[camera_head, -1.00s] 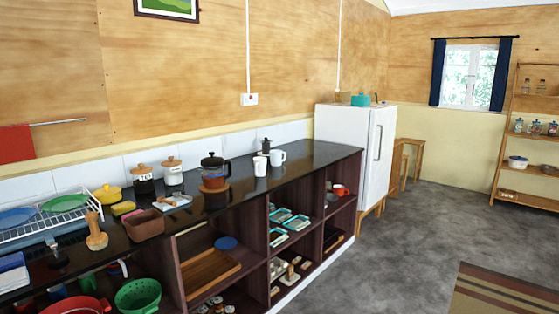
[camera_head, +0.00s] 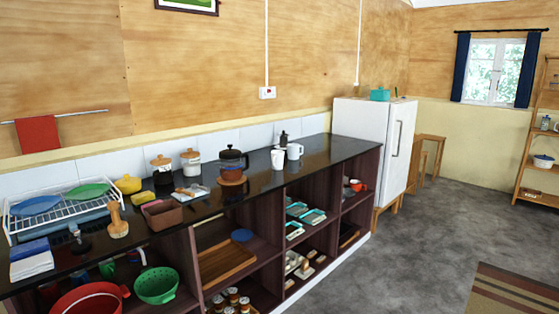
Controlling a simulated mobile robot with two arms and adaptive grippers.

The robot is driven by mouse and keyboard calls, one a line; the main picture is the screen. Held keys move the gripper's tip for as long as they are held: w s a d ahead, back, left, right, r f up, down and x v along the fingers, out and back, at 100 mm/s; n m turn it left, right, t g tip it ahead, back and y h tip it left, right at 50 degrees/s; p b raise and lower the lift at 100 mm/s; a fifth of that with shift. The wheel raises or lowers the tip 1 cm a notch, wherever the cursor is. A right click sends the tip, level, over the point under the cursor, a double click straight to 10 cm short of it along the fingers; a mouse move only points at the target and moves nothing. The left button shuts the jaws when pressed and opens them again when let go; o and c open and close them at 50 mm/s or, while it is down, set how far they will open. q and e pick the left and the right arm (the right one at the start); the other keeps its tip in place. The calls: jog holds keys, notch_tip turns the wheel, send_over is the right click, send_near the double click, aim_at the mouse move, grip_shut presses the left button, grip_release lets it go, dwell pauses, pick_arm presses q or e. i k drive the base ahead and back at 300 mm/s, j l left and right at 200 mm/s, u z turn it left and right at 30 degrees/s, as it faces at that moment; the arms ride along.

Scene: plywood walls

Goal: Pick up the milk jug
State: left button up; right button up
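Two white vessels stand side by side toward the far end of the dark countertop (camera_head: 330,153). The right one is a white jug (camera_head: 294,151) with a handle on its right side; it looks like the milk jug. The left one is a white cup (camera_head: 277,160), slightly nearer. They are too small to tell for certain which is the milk jug. Both are upright. Neither of my grippers shows in this view.
A dark moka pot (camera_head: 283,140) stands just behind the white vessels. Open shelves (camera_head: 350,195) lie below the counter. A white fridge (camera_head: 372,140) stands beyond it. The grey floor (camera_head: 400,260) in front is clear.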

aim_at(292, 149)
jog(key=i+l+z, duration=0.2)
jog(key=i, duration=0.15)
jog(key=i+z, duration=0.15)
jog(key=i, duration=0.15)
jog(key=i+l+z, duration=0.15)
jog(key=i, duration=0.85)
jog(key=i+l+z, duration=0.1)
jog(key=i, duration=0.9)
jog(key=i+l+u, duration=0.1)
jog(key=i+u, duration=0.4)
jog(key=i+l+u, duration=0.25)
jog(key=u, duration=0.2)
jog(key=i+l+u, duration=0.5)
jog(key=k+j, duration=0.1)
